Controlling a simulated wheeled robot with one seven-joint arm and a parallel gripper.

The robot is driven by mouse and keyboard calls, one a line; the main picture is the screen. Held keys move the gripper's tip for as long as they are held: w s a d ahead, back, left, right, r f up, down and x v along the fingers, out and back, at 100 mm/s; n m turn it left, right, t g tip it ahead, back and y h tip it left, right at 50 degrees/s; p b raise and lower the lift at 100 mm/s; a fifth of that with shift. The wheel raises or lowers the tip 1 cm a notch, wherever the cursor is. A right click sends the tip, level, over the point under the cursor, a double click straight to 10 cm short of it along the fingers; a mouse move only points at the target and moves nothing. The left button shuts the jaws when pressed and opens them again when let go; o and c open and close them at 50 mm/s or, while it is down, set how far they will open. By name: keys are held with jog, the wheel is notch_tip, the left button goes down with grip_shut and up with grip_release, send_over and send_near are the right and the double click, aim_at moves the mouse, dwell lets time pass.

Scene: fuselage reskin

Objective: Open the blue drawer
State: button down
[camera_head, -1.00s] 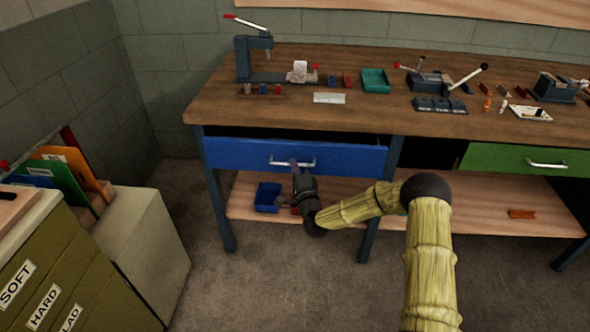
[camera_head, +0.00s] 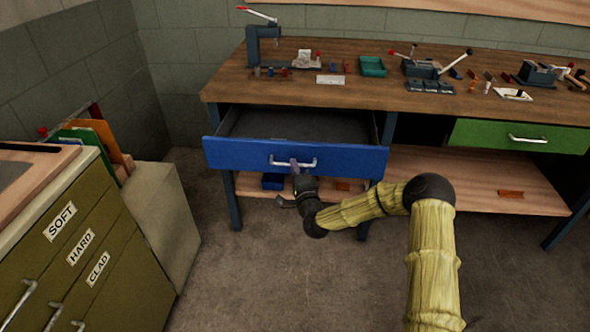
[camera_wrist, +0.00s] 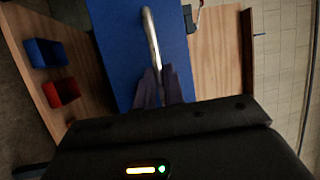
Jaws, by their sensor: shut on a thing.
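The blue drawer (camera_head: 235,155) in the left part of the workbench stands well out from the bench, and its dark interior shows as empty. Its silver bar handle (camera_head: 308,163) is on the middle of the front. My gripper (camera_head: 295,165) is shut on this handle, with my arm reaching in from below right. In the wrist view the blue drawer front (camera_wrist: 118,40) fills the upper middle. The two fingers of my gripper (camera_wrist: 160,82) close around the lower end of the visible handle (camera_wrist: 151,38).
The wooden workbench (camera_head: 300,92) carries presses, a teal tray (camera_head: 373,66) and small parts. A green drawer (camera_head: 480,134) is shut at the right. A lower shelf (camera_head: 450,182) holds a blue bin (camera_head: 272,181). An olive cabinet (camera_head: 30,215) stands at left. Floor in front is clear.

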jog(key=shift+s+f, duration=0.1)
jog(key=shift+s, duration=0.1)
jog(key=c, duration=1.5)
grip_release()
jog(key=p+v, duration=0.1)
jog(key=v, duration=1.6)
jog(key=shift+s, duration=0.2)
